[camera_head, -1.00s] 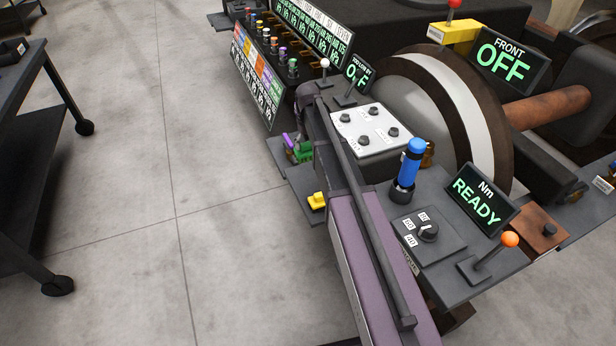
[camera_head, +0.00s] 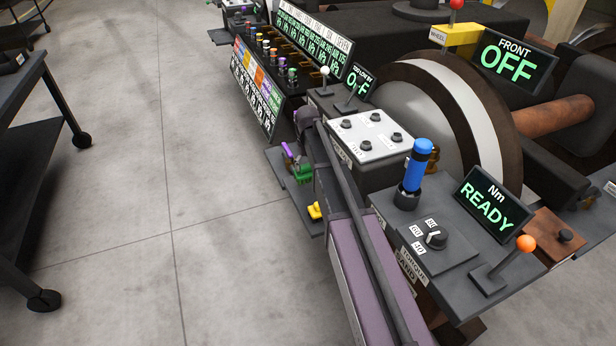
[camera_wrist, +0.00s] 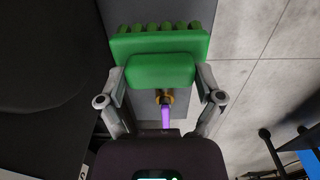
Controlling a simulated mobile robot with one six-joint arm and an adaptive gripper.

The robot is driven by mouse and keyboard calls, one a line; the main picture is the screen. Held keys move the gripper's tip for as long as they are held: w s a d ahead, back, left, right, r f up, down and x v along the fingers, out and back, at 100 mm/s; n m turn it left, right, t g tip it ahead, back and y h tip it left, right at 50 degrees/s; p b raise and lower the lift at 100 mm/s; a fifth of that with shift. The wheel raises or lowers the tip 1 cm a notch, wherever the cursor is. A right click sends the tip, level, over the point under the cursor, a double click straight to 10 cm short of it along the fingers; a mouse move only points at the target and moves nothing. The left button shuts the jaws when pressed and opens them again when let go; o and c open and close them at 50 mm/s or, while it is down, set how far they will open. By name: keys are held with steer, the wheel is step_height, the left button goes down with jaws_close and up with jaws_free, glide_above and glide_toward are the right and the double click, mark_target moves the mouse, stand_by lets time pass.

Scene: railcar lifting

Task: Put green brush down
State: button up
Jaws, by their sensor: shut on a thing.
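The green brush (camera_wrist: 160,70) has a block-shaped body with a row of bristles along its far side. My gripper (camera_wrist: 161,77) is shut on it, with one finger at each side of the block. In the head view the brush (camera_head: 302,173) shows small at the low grey shelf (camera_head: 306,195) beside the machine, partly hidden by my gripper (camera_head: 297,160). In the wrist view the shelf (camera_wrist: 205,100) lies beneath the brush. I cannot tell whether the brush touches it.
A purple-handled tool (camera_wrist: 166,116) with a gold ring is close by the brush. A yellow piece (camera_head: 315,211) sits at the shelf's near end. The control panel (camera_head: 372,135) and blue handle (camera_head: 413,170) stand right of my arm. Open floor (camera_head: 130,230) lies left, before a dark cart (camera_head: 30,170).

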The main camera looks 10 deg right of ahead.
mark_target(307, 173)
stand_by(0.3)
steer(key=shift+f+b, duration=1.9)
steer(key=shift+f, duration=0.15)
steer(key=o, duration=0.7)
steer(key=shift+o, duration=0.2)
steer(key=shift+r, duration=0.2)
step_height(307, 173, up, 12)
steer(key=p, duration=1.2)
steer(key=shift+s, duration=0.1)
